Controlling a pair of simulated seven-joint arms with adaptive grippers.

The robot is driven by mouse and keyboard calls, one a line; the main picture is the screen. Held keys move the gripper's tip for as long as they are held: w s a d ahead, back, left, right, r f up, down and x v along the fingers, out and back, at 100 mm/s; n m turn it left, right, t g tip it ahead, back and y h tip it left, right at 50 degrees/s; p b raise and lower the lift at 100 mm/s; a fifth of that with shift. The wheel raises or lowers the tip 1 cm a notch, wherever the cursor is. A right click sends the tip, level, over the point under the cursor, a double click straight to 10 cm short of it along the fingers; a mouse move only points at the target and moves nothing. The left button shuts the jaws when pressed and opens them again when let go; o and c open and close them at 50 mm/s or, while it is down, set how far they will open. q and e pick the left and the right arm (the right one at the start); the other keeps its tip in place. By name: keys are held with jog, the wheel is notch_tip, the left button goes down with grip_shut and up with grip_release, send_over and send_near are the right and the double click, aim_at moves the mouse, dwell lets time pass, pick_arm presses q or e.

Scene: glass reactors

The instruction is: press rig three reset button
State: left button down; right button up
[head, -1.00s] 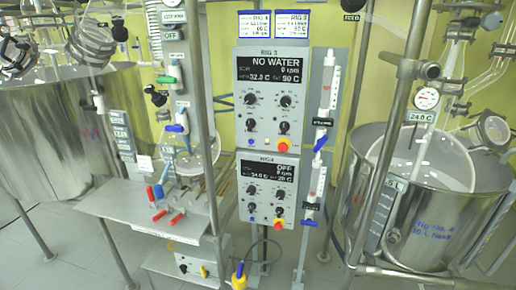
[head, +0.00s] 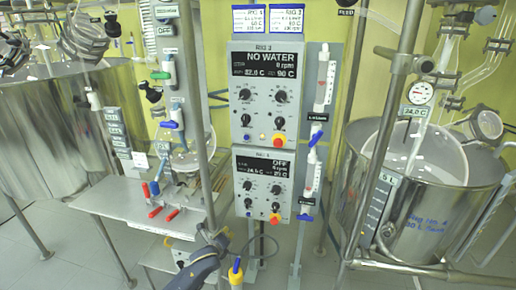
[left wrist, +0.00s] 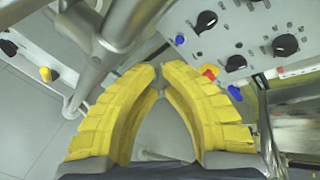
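The upper control box (head: 266,66) in the head view reads NO WATER; its small label appears to say RIG 3. A blue button (head: 247,137) and a red knob on yellow (head: 279,140) sit along its bottom. The lower box (head: 263,155) reads OFF and has a similar blue button (head: 248,203) and red knob (head: 275,218); its label is unclear. My left gripper (head: 222,238) is low, left of and below the lower box. In the left wrist view its yellow fingers (left wrist: 159,74) meet almost at the tips, empty. My right gripper is not seen.
A metal post (head: 198,110) stands left of the boxes. A steel shelf (head: 120,205) with red and blue handles (head: 154,190) is further left. A blue-handled valve rail (head: 305,217) stands right. Steel vessels (head: 425,215) flank the scene.

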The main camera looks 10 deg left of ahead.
pick_arm(q)
jog(key=w+d+r+m+t, duration=0.1)
jog(key=w+r+m+t, duration=0.15)
jog(key=r, duration=0.75)
jog(key=w+d+r+m+t, duration=0.1)
jog(key=w+r+m, duration=0.2)
jog(key=r, duration=0.6)
jog(key=m+t+h, duration=0.1)
jog(key=m+t, duration=0.1)
jog(key=m, duration=0.3)
send_near(247, 140)
jog(key=s, duration=0.6)
jog(key=shift+w+a+f, duration=0.1)
jog(key=shift+a, duration=0.1)
jog(key=w, duration=1.4)
jog(key=shift+d, duration=0.1)
